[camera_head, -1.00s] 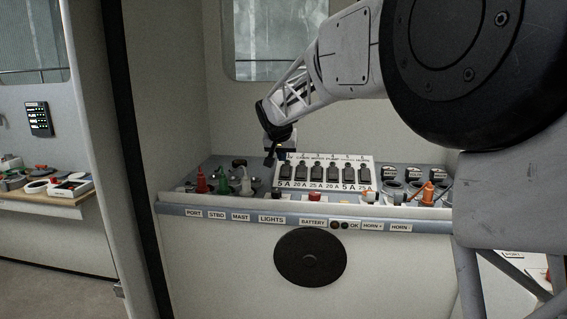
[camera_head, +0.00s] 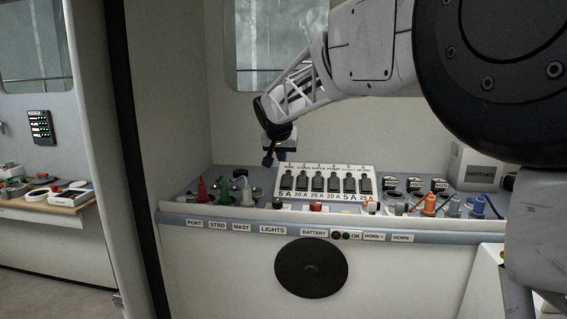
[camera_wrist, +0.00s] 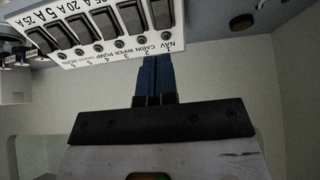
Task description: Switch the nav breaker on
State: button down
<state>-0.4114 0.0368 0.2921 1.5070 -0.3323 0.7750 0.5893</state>
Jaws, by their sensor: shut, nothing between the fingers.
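The white breaker panel (camera_head: 325,197) stands tilted on the console with a row of several dark rocker switches. The nav breaker (camera_head: 286,183) is the leftmost one in the head view. In the wrist view the panel appears upside down, and the nav breaker (camera_wrist: 160,14) is at the right end above the label NAV. Its rocker position is too small to tell. My gripper (camera_head: 268,161) is just left of and slightly above the panel's upper left corner. In the wrist view its blue fingers (camera_wrist: 157,60) are together and empty, pointing towards the nav end, with their tips overlapping the panel edge.
Red and green fittings (camera_head: 203,190) stand left of the panel. Several round connectors and an orange plug (camera_head: 429,205) are right of it. A white box (camera_head: 478,168) stands at the back right. The console's labelled front edge (camera_head: 272,230) runs below, and the wall rises behind.

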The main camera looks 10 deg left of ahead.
jog(key=shift+w+r+t, duration=0.1)
jog(key=shift+r+t, duration=0.1)
jog(key=shift+t, duration=0.3)
jog(key=shift+f, duration=0.1)
send_near(287, 177)
jog(key=x, duration=0.4)
jog(key=shift+s+f, duration=0.2)
jog(key=shift+f, duration=0.35)
jog(key=shift+w+f, duration=0.35)
jog(key=shift+w, duration=0.2)
jog(key=shift+w+f, duration=0.4)
jog(key=shift+w, duration=0.2)
jog(key=shift+w+f, duration=0.1)
jog(key=shift+w, duration=0.05)
